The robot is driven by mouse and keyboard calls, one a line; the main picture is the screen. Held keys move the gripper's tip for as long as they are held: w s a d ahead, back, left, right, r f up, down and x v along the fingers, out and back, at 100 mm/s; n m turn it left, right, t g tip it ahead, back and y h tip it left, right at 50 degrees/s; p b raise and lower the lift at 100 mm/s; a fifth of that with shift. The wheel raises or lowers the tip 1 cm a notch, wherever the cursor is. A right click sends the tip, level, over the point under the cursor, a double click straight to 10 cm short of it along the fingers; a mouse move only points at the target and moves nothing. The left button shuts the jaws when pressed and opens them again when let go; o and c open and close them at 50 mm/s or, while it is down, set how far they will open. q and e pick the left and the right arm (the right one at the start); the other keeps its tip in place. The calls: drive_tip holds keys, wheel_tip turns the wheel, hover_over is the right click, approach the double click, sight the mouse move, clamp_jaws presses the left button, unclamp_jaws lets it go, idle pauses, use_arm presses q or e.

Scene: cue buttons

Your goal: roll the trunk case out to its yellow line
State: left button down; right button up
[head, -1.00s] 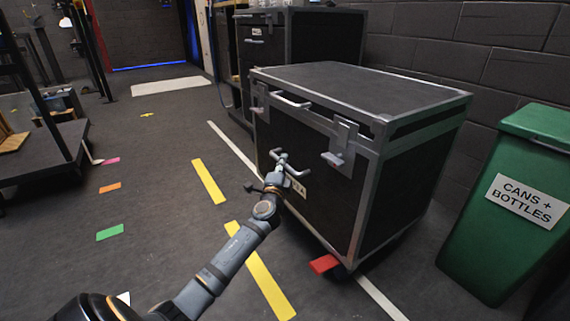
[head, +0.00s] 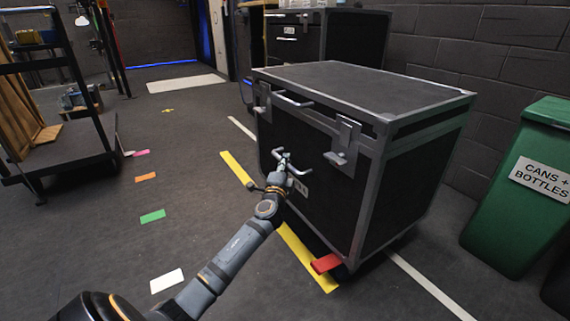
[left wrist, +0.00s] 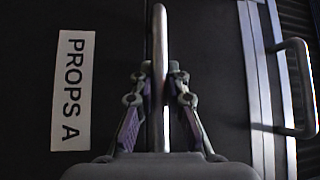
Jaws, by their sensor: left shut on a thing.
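The trunk case (head: 345,85) is a big black box with grey metal edges, standing upright on the floor. My left gripper (head: 283,167) is shut on the lower bar handle (left wrist: 159,45) on the case's front face, beside the label "PROPS A" (left wrist: 71,90). The handle bar runs between the two fingers in the left wrist view. The yellow line (head: 306,258) on the floor runs along the case's front bottom edge, partly hidden by my arm. A red pedal (head: 326,263) at the case's bottom front corner overlaps the line in the picture. My right gripper is not in view.
A white line (head: 430,284) runs under the case. A green bin (head: 520,220) stands at the right, another black case (head: 350,40) behind. A cart (head: 70,155) stands at the left. Coloured floor marks (head: 152,216) lie in the open floor between.

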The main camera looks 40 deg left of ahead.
use_arm(q)
drive_tip(key=c, duration=1.3)
unclamp_jaws()
drive_tip(key=shift+c, duration=0.2)
drive_tip(key=v, duration=1.2)
drive_tip(key=shift+d, duration=0.1)
